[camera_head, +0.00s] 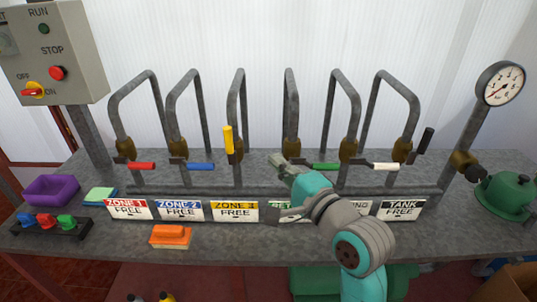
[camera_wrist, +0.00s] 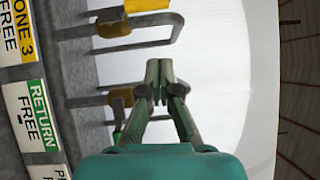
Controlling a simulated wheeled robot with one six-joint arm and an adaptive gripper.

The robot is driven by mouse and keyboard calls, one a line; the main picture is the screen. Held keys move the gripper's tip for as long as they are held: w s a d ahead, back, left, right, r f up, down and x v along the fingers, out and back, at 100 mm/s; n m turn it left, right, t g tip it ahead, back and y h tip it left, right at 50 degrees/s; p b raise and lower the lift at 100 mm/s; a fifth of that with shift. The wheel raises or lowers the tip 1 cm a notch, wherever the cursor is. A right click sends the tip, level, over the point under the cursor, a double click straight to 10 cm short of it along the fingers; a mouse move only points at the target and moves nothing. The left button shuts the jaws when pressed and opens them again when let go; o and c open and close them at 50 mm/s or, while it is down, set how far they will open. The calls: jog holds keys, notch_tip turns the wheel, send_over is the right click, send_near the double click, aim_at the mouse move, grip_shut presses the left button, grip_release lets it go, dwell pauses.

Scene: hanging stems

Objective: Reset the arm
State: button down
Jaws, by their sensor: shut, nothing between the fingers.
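My gripper (camera_head: 283,163) is at the end of my teal and grey arm, which reaches in from the lower right over the bench. In the wrist view my gripper (camera_wrist: 158,80) has its fingertips together with nothing between them. In the head view it overlaps the foot of the pipe with the brass valve (camera_head: 292,148), left of the green handle (camera_head: 326,166). Whether it touches anything there cannot be told. My arm hides part of the RETURN sign, which shows in the wrist view (camera_wrist: 30,117).
Bent grey pipes carry valves with red (camera_head: 141,166), blue (camera_head: 201,166), yellow (camera_head: 229,140), white (camera_head: 386,166) and black (camera_head: 426,140) handles. The yellow one is upright, the black one tilted. A purple bin (camera_head: 51,191), orange block (camera_head: 171,236) and green pot (camera_head: 507,195) stand on the bench.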

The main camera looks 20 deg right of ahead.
jog(key=shift+s+d, duration=0.1)
jog(key=shift+s, duration=0.35)
jog(key=shift+f, duration=0.1)
jog(key=s+d+f+n+g+h, duration=0.1)
jog(key=s+f+n+h, duration=0.15)
jog(key=s+f, duration=0.7)
jog(key=s+d+f+n+h, duration=0.1)
jog(key=s+f+n+h, duration=0.15)
jog(key=s+f, duration=0.7)
jog(key=s+f+n+g, duration=0.1)
jog(key=s+f+n, duration=0.3)
jog(key=s, duration=0.7)
jog(key=s+f+n+g, duration=0.1)
jog(key=s+f+n, duration=0.3)
jog(key=s, duration=0.7)
jog(key=shift+s+a+f+n, duration=0.15)
jog(key=shift+s+f+n, duration=0.1)
jog(key=shift+n, duration=1.05)
